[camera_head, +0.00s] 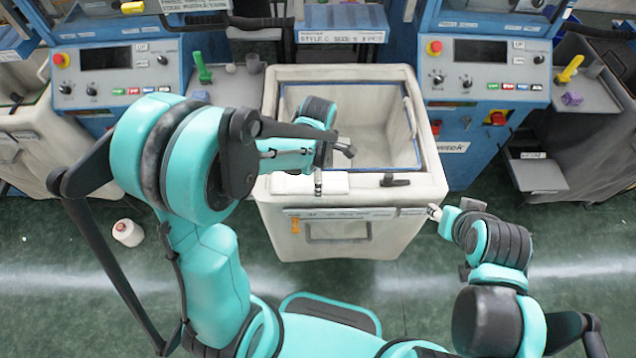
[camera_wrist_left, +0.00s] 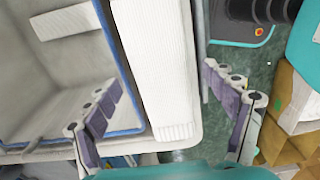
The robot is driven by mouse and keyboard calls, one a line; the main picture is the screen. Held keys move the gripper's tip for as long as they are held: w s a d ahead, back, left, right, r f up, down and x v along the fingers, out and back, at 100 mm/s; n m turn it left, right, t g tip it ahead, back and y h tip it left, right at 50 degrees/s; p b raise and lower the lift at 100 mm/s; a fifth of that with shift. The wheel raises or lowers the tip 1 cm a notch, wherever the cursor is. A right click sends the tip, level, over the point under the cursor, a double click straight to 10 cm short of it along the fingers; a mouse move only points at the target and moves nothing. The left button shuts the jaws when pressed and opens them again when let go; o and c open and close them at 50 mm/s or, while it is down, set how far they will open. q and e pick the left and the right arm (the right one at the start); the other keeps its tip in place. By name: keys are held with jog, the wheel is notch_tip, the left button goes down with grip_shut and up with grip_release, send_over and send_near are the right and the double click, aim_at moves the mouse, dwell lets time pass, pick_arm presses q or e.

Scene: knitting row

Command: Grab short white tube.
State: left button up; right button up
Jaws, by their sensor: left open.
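A white ribbed knitted tube (camera_wrist_left: 155,65) lies flat along the pale front rim of the bin (camera_wrist_left: 182,143) in the left wrist view. In the head view it shows as a white strip (camera_head: 305,184) on the bin's front rim, partly covered by my left arm. My left gripper (camera_head: 331,167) is over this rim; in the wrist view its open fingers (camera_wrist_left: 160,76) stand apart on either side of the tube, one toward the bin's inside and one outside. My right gripper (camera_head: 435,212) is beside the bin's front right corner, away from the tube; its jaws are too small to judge.
Another white ribbed piece (camera_wrist_left: 68,22) lies inside the bin. A black object (camera_head: 395,181) rests on the front rim, right of the tube. Blue machine cabinets (camera_head: 484,75) stand behind. A white cone (camera_head: 127,232) stands on the green floor at left. The floor before the bin is clear.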

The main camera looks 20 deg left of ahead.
pick_arm(q)
jog(key=shift+f, duration=0.75)
jog(key=c, duration=0.9)
jog(key=shift+c, duration=0.2)
jog(key=shift+r, duration=0.1)
